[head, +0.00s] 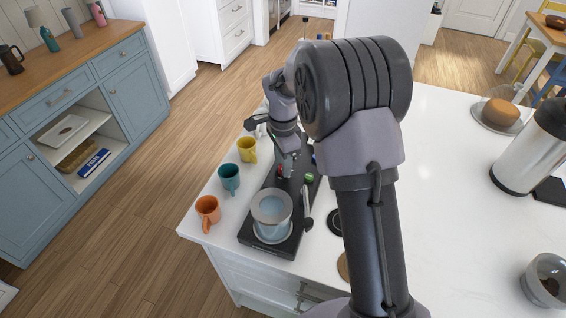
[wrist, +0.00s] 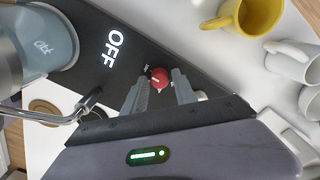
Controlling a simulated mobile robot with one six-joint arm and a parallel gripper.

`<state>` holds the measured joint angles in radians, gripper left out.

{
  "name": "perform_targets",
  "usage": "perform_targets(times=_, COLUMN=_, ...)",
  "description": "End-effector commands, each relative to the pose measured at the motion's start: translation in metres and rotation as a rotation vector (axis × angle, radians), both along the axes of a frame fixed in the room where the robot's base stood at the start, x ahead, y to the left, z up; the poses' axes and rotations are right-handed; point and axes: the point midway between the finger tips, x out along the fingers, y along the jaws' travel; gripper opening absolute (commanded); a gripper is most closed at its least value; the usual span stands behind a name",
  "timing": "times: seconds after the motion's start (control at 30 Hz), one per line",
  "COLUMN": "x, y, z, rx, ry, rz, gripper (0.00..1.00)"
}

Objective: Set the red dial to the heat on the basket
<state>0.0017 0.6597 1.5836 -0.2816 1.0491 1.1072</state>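The red dial (wrist: 160,78) sits on a black appliance (wrist: 92,22) and has a pale pointer mark. White letters on the appliance read OFF, and tiny lettering by the dial is too small to read. My gripper (wrist: 160,74) is open, one finger on each side of the dial; I cannot tell whether they touch it. In the head view my gripper (head: 286,167) reaches down to the appliance (head: 259,238). A brown wicker basket (head: 77,156) lies on the blue cabinet's lower shelf; no heat marking is readable on it.
A pale blue pot (head: 271,213) stands on the appliance's near end, with a dark-handled utensil (head: 307,210) beside it. Orange (head: 207,210), teal (head: 229,178) and yellow (head: 247,150) mugs line the left counter edge.

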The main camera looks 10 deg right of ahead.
Motion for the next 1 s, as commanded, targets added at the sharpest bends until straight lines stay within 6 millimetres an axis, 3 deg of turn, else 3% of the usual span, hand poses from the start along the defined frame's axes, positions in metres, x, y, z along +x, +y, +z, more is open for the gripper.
perform_targets(times=0.33, x=0.0, y=0.0, z=0.0, rx=0.0, ry=0.001, rz=0.001, gripper=0.46)
perform_targets(times=0.43, x=0.0, y=0.0, z=0.013, rx=-0.001, ry=-0.002, rz=0.001, gripper=0.46)
perform_targets(times=0.8, x=0.0, y=0.0, z=0.132, rx=0.001, ry=-0.003, rz=0.001, gripper=0.46)
perform_targets(times=1.0, x=0.0, y=0.0, z=0.168, rx=0.0, ry=0.0, rz=0.001, gripper=0.46)
